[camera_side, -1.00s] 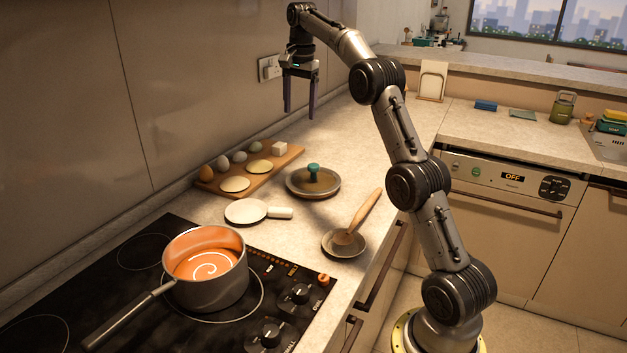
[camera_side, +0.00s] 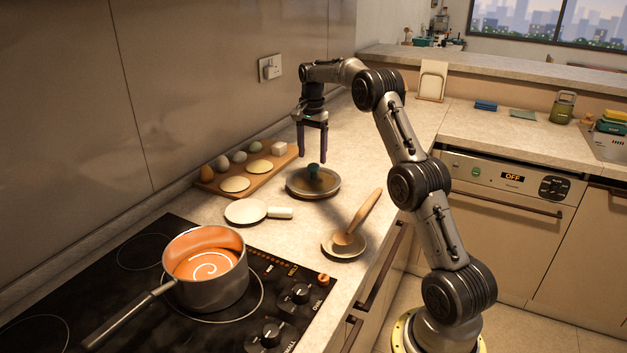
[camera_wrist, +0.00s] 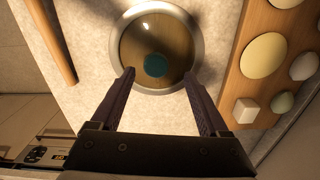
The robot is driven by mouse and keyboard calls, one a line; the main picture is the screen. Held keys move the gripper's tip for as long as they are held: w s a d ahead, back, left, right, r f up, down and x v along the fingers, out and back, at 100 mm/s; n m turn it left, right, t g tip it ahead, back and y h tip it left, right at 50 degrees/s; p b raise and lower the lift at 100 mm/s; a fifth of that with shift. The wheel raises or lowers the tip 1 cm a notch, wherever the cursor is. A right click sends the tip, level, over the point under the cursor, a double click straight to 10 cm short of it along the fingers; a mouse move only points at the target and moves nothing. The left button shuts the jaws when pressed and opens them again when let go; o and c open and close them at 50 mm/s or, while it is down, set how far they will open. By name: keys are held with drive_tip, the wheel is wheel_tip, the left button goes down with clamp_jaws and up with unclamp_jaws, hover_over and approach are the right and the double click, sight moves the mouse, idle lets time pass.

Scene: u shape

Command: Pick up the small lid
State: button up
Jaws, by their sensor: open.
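The small lid (camera_side: 326,187) lies flat on the counter. It has a metal rim, a brownish glass top and a teal knob (camera_side: 314,171). In the wrist view the lid (camera_wrist: 130,62) is near the top middle, with its teal knob (camera_wrist: 156,66) between the lines of the two fingers. My gripper (camera_side: 312,158) is open and empty, pointing down just above the lid. In the wrist view my gripper (camera_wrist: 161,74) has one dark finger on either side of the knob's line. I cannot tell the exact height between the fingertips and the knob.
A wooden board (camera_side: 207,184) with eggs, round pieces and a white cube lies left of the lid. A white spatula-like item (camera_side: 245,211) and a small bowl (camera_side: 333,251) with a wooden-handled tool lie nearer. A soup pot (camera_side: 213,289) stands on the stove.

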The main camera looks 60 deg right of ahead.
sight(313, 165)
drive_tip(key=f, duration=0.5)
drive_tip(key=shift+s+a, duration=0.1)
drive_tip(key=shift+s, duration=0.2)
clamp_jaws()
